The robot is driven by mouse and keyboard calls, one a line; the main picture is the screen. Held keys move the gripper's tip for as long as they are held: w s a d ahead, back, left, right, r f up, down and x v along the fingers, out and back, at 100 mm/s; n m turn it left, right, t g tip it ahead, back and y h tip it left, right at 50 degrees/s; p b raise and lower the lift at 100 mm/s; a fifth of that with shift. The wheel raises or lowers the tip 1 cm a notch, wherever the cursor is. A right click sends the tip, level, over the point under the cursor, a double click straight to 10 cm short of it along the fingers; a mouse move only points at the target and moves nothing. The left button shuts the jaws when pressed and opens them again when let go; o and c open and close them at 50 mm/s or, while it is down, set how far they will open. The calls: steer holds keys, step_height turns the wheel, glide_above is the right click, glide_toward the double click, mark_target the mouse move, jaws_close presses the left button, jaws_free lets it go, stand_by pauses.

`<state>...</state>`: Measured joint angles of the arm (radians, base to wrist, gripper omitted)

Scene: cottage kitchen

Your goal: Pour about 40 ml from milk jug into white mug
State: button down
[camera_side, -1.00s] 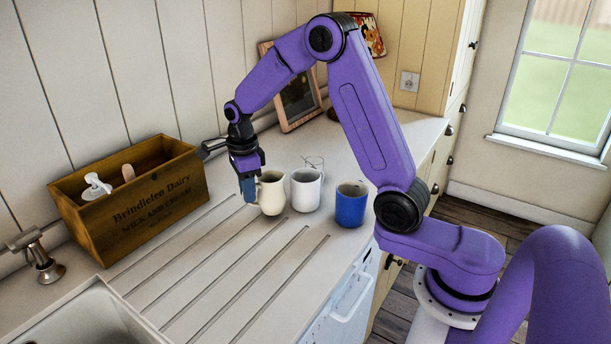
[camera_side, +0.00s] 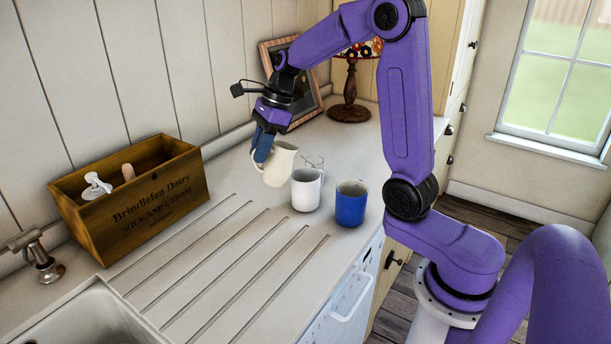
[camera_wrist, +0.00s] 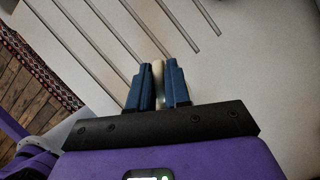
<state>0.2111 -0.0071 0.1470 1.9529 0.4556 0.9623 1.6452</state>
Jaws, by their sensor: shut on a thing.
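The cream milk jug (camera_side: 280,164) is off the counter in the side view, tilted, its upper end leaning right toward the white mug. My gripper (camera_side: 262,148) is shut on the jug at its left side. In the wrist view my gripper's blue fingers (camera_wrist: 158,84) close on a narrow cream part of the jug (camera_wrist: 158,70); the rest of the jug is mostly hidden there. The white mug (camera_side: 306,190) stands upright on the counter, just right of and below the jug. I cannot see any stream of milk, and the mug's contents are not clear.
A blue mug (camera_side: 350,205) stands right of the white mug. A small wire item (camera_side: 315,162) is behind the white mug. A wooden crate (camera_side: 130,200) stands at left, a lamp (camera_side: 349,100) and picture frame (camera_side: 300,85) behind. The grooved drainboard in front is clear.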

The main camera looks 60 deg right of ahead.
steer(key=shift+s+d+r+t+y, duration=0.3)
steer(key=shift+s+d+t+y, duration=0.2)
steer(key=shift+d+y, duration=0.3)
steer(key=shift+s+d+r+t+y, duration=0.35)
steer(key=shift+d+t+y, duration=0.15)
steer(key=shift+d+y, duration=0.3)
steer(key=shift+s+d+r+t+y, duration=0.3)
steer(key=shift+s+d+t+y, duration=0.3)
steer(key=shift+y, duration=0.3)
steer(key=shift+d+f+y, duration=0.1)
steer(key=shift+d+y, duration=0.1)
steer(key=shift+y, duration=0.1)
steer(key=shift+d+r+y, duration=0.2)
steer(key=shift+y, duration=0.1)
steer(key=shift+s+d+r+t+y, duration=0.2)
steer(key=shift+t+y, duration=0.1)
steer(key=shift+t, duration=0.1)
steer(key=shift+w+a+r, duration=0.1)
steer(key=shift+w+a, duration=0.1)
steer(key=shift+w, duration=0.05)
steer(key=shift+w+a, duration=0.5)
steer(key=shift+a, duration=0.05)
